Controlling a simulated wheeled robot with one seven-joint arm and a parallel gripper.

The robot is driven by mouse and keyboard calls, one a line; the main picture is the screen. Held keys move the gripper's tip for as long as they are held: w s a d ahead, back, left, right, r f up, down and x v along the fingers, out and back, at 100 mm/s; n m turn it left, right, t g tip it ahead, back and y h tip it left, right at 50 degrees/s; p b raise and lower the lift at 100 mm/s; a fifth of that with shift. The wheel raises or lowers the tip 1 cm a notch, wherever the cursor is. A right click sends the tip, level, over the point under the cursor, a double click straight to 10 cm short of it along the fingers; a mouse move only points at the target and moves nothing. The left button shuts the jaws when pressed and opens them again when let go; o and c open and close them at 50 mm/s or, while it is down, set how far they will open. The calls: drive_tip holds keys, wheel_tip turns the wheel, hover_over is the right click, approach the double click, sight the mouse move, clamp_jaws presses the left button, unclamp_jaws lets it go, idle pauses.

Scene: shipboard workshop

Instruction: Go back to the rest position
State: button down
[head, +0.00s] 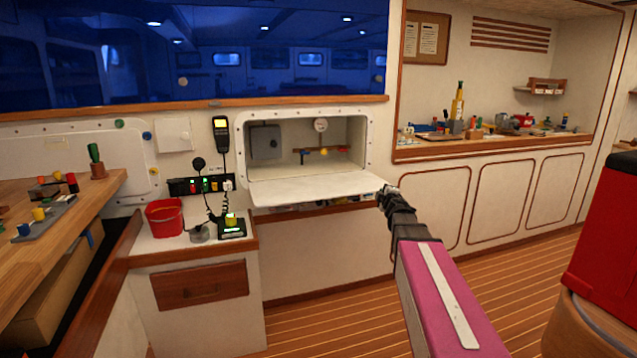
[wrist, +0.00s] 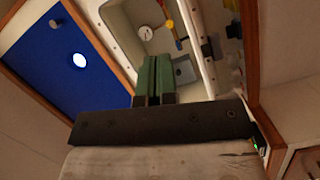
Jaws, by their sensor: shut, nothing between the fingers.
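My gripper (head: 384,192) is at the end of my pink arm, in the middle of the head view. It appears by the right front corner of the lowered white flap (head: 312,188) of a wall locker. I cannot tell whether it touches the flap. In the wrist view its green fingers (wrist: 154,72) are together with nothing between them. The open locker (head: 353,121) has a grey box (head: 265,141), a round gauge (head: 320,125) and a red bar with a yellow part inside.
A counter on the left holds a red bucket (head: 165,218) and a small device with a yellow top (head: 231,221). A wooden workbench (head: 92,193) with tools stands far left. A red object (head: 606,222) stands at right. The plank floor (head: 530,270) between is clear.

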drive_tip(key=s+d+f+m+g+h, duration=0.2)
drive_tip(key=s+f+m+g+h, duration=0.5)
drive_tip(key=s+f+m, duration=0.7)
drive_tip(key=s+a+f+g+y, duration=0.3)
drive_tip(key=s+a+f+g, duration=0.1)
drive_tip(key=s+f, duration=0.3)
drive_tip(key=s+a+f+m+g+y, duration=0.1)
drive_tip(key=s+a+f+g+y, duration=0.2)
drive_tip(key=s, duration=0.9)
wheel_tip(320, 180, down, 4)
drive_tip(key=a+g, duration=0.1)
drive_tip(key=g, duration=0.2)
drive_tip(key=shift+s+a+m, duration=0.15)
drive_tip(key=shift+a+m, duration=0.15)
drive_tip(key=shift+a, duration=0.05)
